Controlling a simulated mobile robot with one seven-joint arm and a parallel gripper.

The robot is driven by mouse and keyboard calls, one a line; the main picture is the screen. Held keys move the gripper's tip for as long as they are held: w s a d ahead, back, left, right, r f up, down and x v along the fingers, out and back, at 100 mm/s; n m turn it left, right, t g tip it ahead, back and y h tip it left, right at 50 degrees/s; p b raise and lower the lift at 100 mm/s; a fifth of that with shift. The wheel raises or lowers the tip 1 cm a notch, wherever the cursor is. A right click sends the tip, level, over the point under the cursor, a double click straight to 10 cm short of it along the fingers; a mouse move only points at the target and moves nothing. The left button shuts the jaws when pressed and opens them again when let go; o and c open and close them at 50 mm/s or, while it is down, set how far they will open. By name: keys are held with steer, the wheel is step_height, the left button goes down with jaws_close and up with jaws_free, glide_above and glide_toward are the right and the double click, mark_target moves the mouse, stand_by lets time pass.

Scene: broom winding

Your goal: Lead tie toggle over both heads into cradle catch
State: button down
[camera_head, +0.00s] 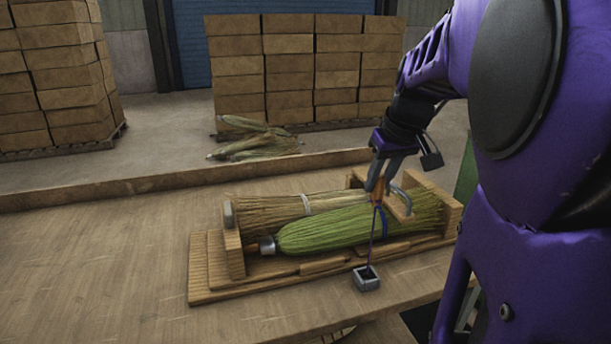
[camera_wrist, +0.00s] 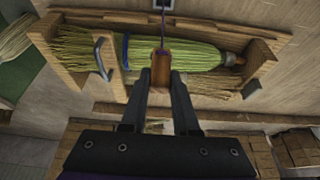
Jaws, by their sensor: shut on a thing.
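A wooden cradle (camera_head: 215,290) on the table holds two broom heads side by side. The green head (camera_head: 325,229) lies in front and shows in the wrist view (camera_wrist: 200,54); the straw-coloured head (camera_head: 265,212) lies behind it. My gripper (camera_head: 377,186) is shut on the orange-brown wooden toggle (camera_wrist: 161,70), above the green head near its blue band. A thin purple tie (camera_head: 372,238) runs from the toggle down the cradle's front side to a small grey block (camera_head: 367,279). A curved grey metal catch (camera_wrist: 101,60) stands on the cradle, left of the toggle in the wrist view.
A raised wooden ledge (camera_head: 180,180) runs along the table's back. Loose broom heads (camera_head: 250,142) lie on the floor beyond it, before stacked boxes (camera_head: 290,70). The table left of the cradle (camera_head: 90,260) is clear.

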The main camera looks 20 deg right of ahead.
steer(key=w+a+p, duration=0.1)
steer(key=w+p, duration=1)
steer(key=w, duration=2.2)
steer(key=shift+w+a+r+p, duration=0.15)
steer(key=shift+a+r+p, duration=0.1)
steer(key=shift+a+p, duration=0.15)
stand_by(1.2)
steer(key=shift+f+b, duration=2.5)
steer(key=shift+f, duration=8.35)
